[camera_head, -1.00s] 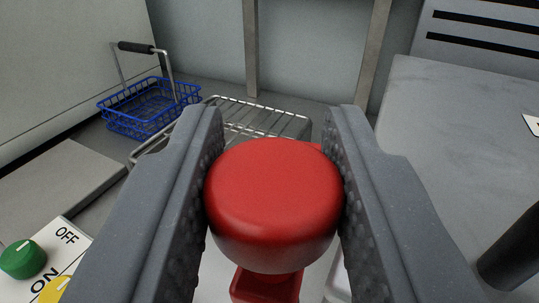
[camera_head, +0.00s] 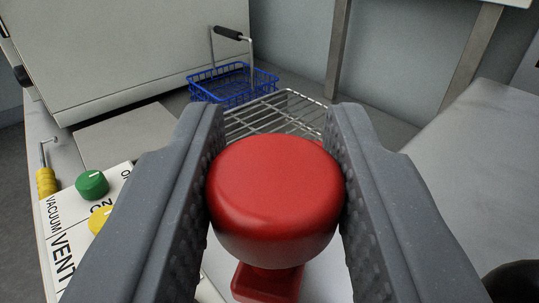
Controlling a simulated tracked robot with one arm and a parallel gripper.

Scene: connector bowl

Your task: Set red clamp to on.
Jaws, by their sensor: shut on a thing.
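The red clamp (camera_head: 275,190) shows as a rounded red knob in the lower middle of the head camera view, with a narrower red base (camera_head: 266,283) below it. My gripper (camera_head: 275,165) is shut on the knob, one grey textured finger pressed on each side. The knob's sides are hidden behind the fingers. No label for the clamp's on position is readable near it.
A white panel (camera_head: 62,222) with a green knob (camera_head: 92,184) and a yellow knob (camera_head: 101,221) lies at the left. A blue wire basket (camera_head: 234,88) and a metal wire rack (camera_head: 278,112) stand behind. A grey surface (camera_head: 470,160) fills the right.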

